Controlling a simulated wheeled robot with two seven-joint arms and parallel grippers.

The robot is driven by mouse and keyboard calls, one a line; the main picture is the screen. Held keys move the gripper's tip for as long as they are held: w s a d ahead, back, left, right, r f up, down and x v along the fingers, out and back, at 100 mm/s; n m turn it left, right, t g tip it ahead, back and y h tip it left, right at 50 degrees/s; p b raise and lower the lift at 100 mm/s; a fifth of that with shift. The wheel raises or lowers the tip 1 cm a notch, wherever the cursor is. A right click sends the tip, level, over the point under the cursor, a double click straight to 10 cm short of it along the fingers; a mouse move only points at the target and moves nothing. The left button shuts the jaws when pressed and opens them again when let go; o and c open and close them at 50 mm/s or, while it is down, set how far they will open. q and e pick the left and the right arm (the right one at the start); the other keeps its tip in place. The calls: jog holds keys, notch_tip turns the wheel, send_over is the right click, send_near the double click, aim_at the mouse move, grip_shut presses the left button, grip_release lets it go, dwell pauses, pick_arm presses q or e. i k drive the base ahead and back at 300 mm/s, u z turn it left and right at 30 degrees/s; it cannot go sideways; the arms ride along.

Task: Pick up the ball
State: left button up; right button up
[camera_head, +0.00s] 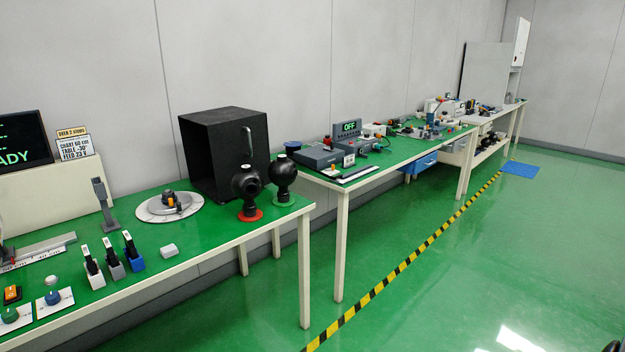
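Two black ball-shaped cameras stand near the right end of the nearest green-topped table (225,233). No other plain ball is clear to me. Neither of my grippers shows in this view, and nothing is seen holding either ball.
A black open-fronted box (215,150) stands close behind the balls. A round white plate (170,207) with a small device lies left of them. Several upright tools in small holders (113,259) stand nearer.

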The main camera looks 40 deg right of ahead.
aim_at(283, 172)
jog(key=z, duration=1)
jog(key=i, duration=1.05)
jog(key=z, duration=0.35)
jog(key=i, duration=1.3)
jog(key=u, duration=0.75)
